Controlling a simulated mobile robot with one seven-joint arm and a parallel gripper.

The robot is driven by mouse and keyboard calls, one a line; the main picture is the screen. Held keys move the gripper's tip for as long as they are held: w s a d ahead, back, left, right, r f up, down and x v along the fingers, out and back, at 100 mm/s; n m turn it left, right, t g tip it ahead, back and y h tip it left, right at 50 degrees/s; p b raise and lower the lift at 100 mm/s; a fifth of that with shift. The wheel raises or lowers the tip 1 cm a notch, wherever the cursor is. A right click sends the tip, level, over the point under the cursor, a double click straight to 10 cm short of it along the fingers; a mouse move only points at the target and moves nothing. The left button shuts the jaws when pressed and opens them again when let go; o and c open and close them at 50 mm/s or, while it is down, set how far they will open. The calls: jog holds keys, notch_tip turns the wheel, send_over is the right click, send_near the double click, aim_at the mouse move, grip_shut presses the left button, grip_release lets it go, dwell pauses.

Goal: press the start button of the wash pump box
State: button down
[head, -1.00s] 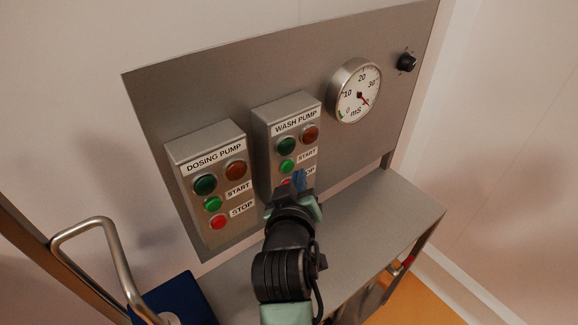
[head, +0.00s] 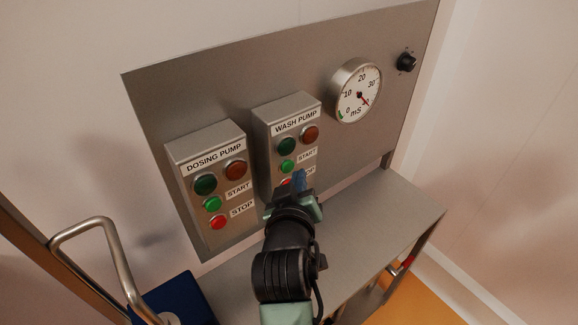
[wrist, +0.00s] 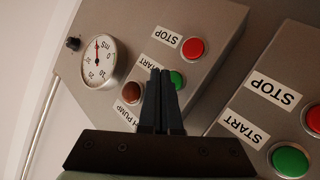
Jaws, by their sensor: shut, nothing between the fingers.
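The wash pump box (head: 270,132) is a grey metal box on the panel. Its green start button (head: 287,166) shows just above my gripper's tip in the head view. The red stop button (head: 285,183) is partly hidden behind my gripper. My gripper (head: 299,177) is shut and empty in front of the lower part of the box. In the wrist view, which is turned over, the closed fingertips (wrist: 161,73) appear just left of the start button (wrist: 177,79) and overlap its edge. The stop button (wrist: 194,48) is clear there. I cannot tell whether the fingers touch the box.
The dosing pump box (head: 183,157), with like buttons, stands to the left. A round gauge (head: 358,97) and a black knob (head: 407,62) are on the right. A metal shelf (head: 385,210) lies below, and a blue object (head: 180,300) with a metal handle (head: 118,250) is at lower left.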

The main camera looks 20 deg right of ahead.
jog(key=shift+w, duration=0.15)
jog(key=shift+w+a, duration=0.15)
jog(key=shift+w, duration=0.15)
jog(key=shift+w+a, duration=0.15)
jog(key=shift+w, duration=0.2)
dwell(0.9)
jog(key=shift+s, duration=0.1)
jog(key=shift+s+d, duration=0.3)
jog(key=shift+s, duration=0.4)
jog(key=shift+p, duration=0.3)
jog(key=s, duration=0.1)
jog(key=s+d+p, duration=0.1)
jog(key=s, duration=0.2)
jog(key=shift+s+d+p, duration=0.35)
dwell(0.5)
